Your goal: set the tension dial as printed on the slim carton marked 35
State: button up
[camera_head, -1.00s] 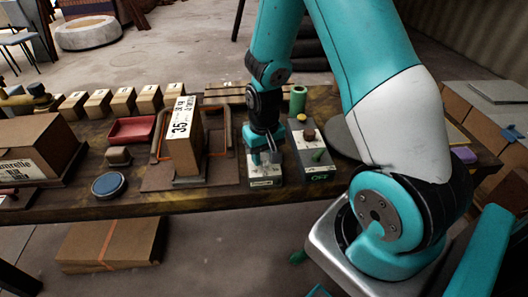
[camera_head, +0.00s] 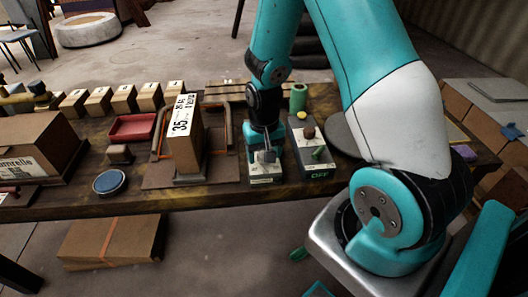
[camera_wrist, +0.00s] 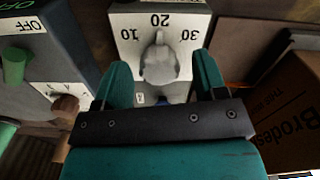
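The slim carton marked 35 (camera_head: 184,145) stands upright on a base plate near the middle of the bench in the head view. Its label shows a large 35 with smaller print too small to read. The tension dial (camera_wrist: 159,64) is a grey knob on a light panel with 10, 20 and 30 around it in the wrist view. Its pointer is up, close to 20. My gripper (camera_wrist: 161,80) is open, with its fingers on either side of the knob and gaps showing. In the head view, my gripper (camera_head: 266,155) hides part of the dial box.
Right of the dial, a grey box (camera_head: 312,150) carries a green switch marked OFF and coloured knobs. A red tray (camera_head: 131,128), a blue round pad (camera_head: 109,182) and several small wooden blocks lie to the left. A brown carton (camera_wrist: 288,110) is close at right.

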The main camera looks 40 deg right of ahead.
notch_tip(320, 180, up, 18)
jog(key=p, duration=0.1)
jog(key=shift+f, duration=0.25)
dwell(0.6)
jog(key=s+a+r+n+y+p, duration=0.1)
jog(key=s+a+r+n+y, duration=0.1)
jog(key=s+a+r+n, duration=0.3)
jog(key=s+a+r+n+y+p, duration=0.2)
jog(key=s+a+r+n, duration=0.3)
jog(key=s+a, duration=0.6)
jog(key=a+n, duration=0.1)
jog(key=a, duration=0.3)
jog(key=shift+s+a+r+n, duration=0.2)
jog(key=shift+a+r+n, duration=0.05)
jog(key=shift+a+n, duration=0.15)
